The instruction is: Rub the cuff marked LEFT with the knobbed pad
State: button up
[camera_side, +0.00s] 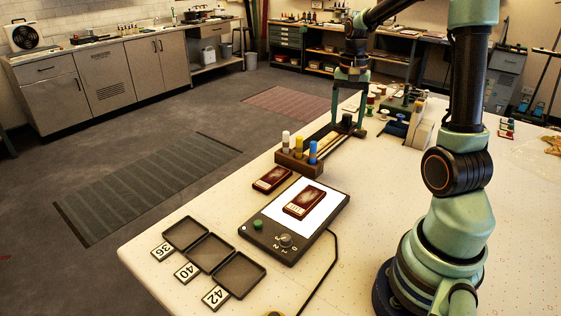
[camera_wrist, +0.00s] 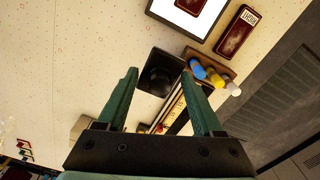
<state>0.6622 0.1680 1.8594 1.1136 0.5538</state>
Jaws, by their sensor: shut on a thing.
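The knobbed pad (camera_wrist: 149,57), a dark square with a round black knob, sits between the fingertips in the wrist view. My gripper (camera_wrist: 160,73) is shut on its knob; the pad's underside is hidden. In the side view my gripper (camera_side: 348,122) is beyond the wooden rack, away from both cuffs. One dark red cuff (camera_side: 304,201) lies on a lit white panel, its label too small to read. Another dark red cuff (camera_side: 272,179) lies on the table beside the panel; in the wrist view this cuff (camera_wrist: 232,37) has a label that seems to read RIGHT.
The wooden rack (camera_side: 297,167) holds white, yellow and blue-capped sticks between my gripper and the cuffs. The lit panel's black case (camera_side: 282,242) has a green button and a dial. Trays (camera_side: 236,275) marked 36, 40 and 42 line the near left edge. Spools stand behind right.

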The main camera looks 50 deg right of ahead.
send_near(316, 189)
jog(key=shift+f, duration=2.65)
jog(key=shift+a+f, duration=0.5)
jog(key=shift+a, duration=3.1)
jog(key=shift+d, duration=3.5)
jog(key=shift+d+r, duration=0.1)
jog(key=shift+r, duration=3.9)
jog(key=shift+f, duration=0.15)
